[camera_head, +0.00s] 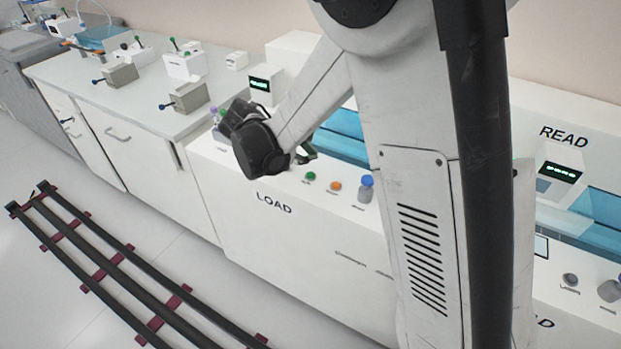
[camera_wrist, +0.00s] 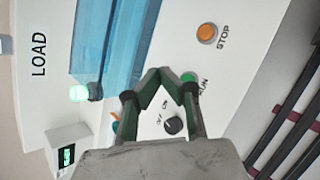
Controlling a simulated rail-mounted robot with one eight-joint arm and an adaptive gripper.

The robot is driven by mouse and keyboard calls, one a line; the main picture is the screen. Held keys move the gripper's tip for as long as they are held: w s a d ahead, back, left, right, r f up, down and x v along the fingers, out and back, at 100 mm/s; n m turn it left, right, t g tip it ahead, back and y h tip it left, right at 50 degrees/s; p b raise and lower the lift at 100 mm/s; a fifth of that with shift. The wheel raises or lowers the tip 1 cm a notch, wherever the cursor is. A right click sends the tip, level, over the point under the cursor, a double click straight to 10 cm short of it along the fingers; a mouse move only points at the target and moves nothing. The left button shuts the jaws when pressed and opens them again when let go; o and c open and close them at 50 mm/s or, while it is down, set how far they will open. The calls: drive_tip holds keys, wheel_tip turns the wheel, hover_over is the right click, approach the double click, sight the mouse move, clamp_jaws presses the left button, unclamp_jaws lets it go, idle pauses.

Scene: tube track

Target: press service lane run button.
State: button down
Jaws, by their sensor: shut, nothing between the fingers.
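In the wrist view, a green button (camera_wrist: 188,77) labelled RUN is on the white panel beside my gripper (camera_wrist: 161,74). My gripper is shut and empty. Its right finger overlaps the button's edge in the picture; I cannot tell whether they touch. An orange STOP button (camera_wrist: 207,32) is above and right of it. In the head view, the green button (camera_head: 310,176) and orange button (camera_head: 335,186) are on top of the cabinet marked LOAD. My gripper (camera_head: 306,152) is just above and behind the green one. No "service lane" label is readable.
A blue-topped bottle-like item (camera_head: 366,188) stands right of the orange button. A READ cabinet (camera_head: 560,105) is at the right. Dark floor rails (camera_head: 120,262) lie at the front left.

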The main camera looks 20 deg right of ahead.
sight(310, 174)
drive_tip(key=shift+f+b, duration=1.2)
drive_tip(key=shift+f, duration=0.75)
drive_tip(key=shift+f, duration=0.1)
drive_tip(key=shift+f+b, duration=0.35)
drive_tip(key=shift+b, duration=0.1)
drive_tip(key=shift+f+b, duration=0.45)
idle(0.5)
drive_tip(key=shift+r, duration=0.1)
drive_tip(key=shift+r+p, duration=0.55)
drive_tip(key=shift+r, duration=0.25)
drive_tip(key=shift+r, duration=0.1)
drive_tip(key=shift+r+p, duration=1.45)
drive_tip(key=shift+r, duration=0.95)
